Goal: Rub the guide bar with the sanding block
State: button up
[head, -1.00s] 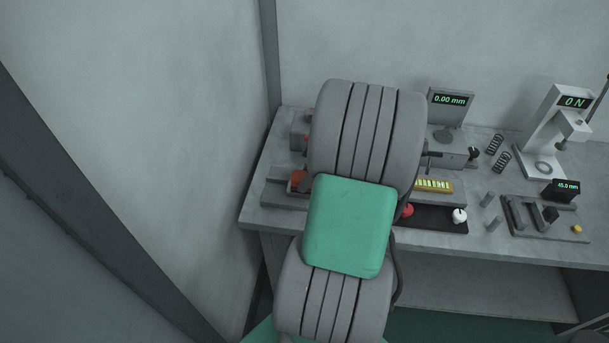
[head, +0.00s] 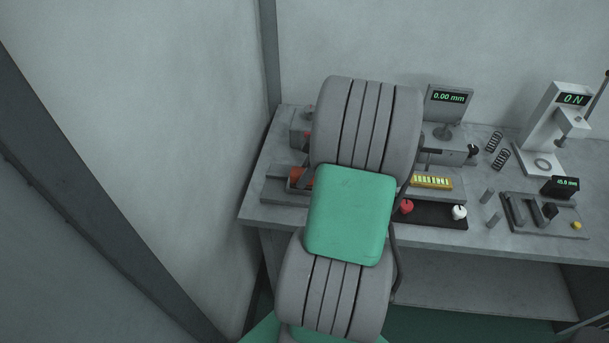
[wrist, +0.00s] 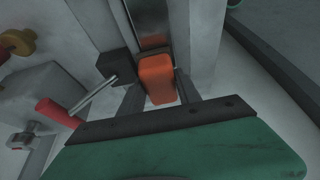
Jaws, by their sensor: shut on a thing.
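The orange sanding block (wrist: 157,80) is between the two dark fingers of my gripper (wrist: 156,86) in the wrist view, and the gripper is shut on it. A dark, shiny bar, which looks like the guide bar (wrist: 149,22), runs from the block's far end toward the top of the wrist view. The block overlaps the bar's near end; I cannot tell if they touch. In the head view, a bit of orange (head: 300,178) shows at the grey fixture on the bench's left. My arm hides the gripper and most of the bar there.
A red-handled lever (wrist: 58,113) and a dark block (wrist: 113,67) are close left of the fingers. On the bench (head: 255,205) are a gauge reading 0.00 mm (head: 448,97), a yellow strip (head: 431,182), red and white knobs, springs and a white press (head: 550,125).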

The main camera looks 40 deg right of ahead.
aim_at(298, 167)
jog(key=shift+w+d+r, duration=0.25)
jog(key=shift+w+d, duration=0.05)
jog(key=shift+d, duration=0.2)
notch_tip(298, 167, up, 5)
jog(key=p, duration=0.4)
jog(key=shift+w+r, duration=0.1)
jog(key=shift+w, duration=0.05)
jog(key=shift+r, duration=0.15)
jog(key=shift+r+p, duration=1.05)
jog(key=shift+r, duration=0.5)
jog(key=shift+f, duration=0.1)
